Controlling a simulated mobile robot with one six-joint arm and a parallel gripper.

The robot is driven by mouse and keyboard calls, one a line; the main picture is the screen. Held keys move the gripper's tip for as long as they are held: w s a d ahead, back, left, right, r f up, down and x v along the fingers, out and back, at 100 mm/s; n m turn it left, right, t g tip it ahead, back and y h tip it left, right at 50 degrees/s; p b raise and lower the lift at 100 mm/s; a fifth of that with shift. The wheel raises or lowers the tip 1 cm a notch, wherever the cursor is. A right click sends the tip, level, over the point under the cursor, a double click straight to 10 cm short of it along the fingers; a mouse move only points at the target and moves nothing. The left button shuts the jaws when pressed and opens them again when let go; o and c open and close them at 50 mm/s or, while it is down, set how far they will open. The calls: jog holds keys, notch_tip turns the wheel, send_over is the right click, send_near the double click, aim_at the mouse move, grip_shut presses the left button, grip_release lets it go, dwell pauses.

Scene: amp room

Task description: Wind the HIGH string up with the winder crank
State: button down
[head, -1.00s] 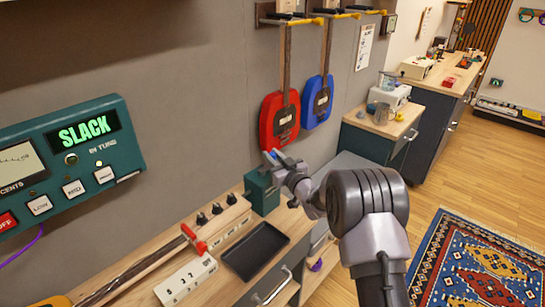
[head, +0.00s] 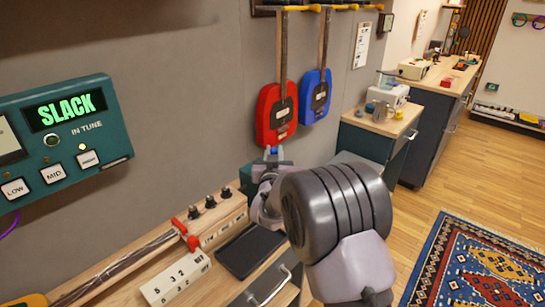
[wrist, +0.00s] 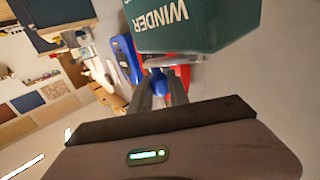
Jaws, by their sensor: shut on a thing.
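The dark green winder box (head: 247,181) stands at the far end of the bench, mostly hidden behind my arm. In the wrist view it is large and reads WINDER upside down (wrist: 200,25). My gripper (head: 274,157) is shut on the blue crank knob (head: 273,151), which also shows between the fingers in the wrist view (wrist: 157,87). Several black tuning pegs (head: 209,202) stand on the wooden headstock; the string is too fine to see.
A red clamp (head: 187,233) sits across the neck (head: 120,268). Red (head: 275,120) and blue (head: 316,97) instruments hang on the wall behind my gripper.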

jog(key=m+h, duration=0.1)
jog(key=h, duration=0.1)
jog(key=s+m+g+h, duration=0.1)
jog(key=m+h, duration=0.1)
jog(key=h, duration=0.1)
jog(key=s+m+h, duration=0.1)
jog(key=m+h, duration=0.1)
jog(key=h, duration=0.1)
jog(key=shift+s+d+g+p, duration=0.1)
jog(key=shift+g+p, duration=0.2)
jog(key=shift+m, duration=0.3)
jog(key=c, duration=1.3)
grip_release()
jog(key=shift+o, duration=0.2)
jog(key=shift+s, duration=0.1)
jog(key=p+v, duration=0.4)
jog(key=v, duration=1.3)
jog(key=shift+a+p, duration=0.3)
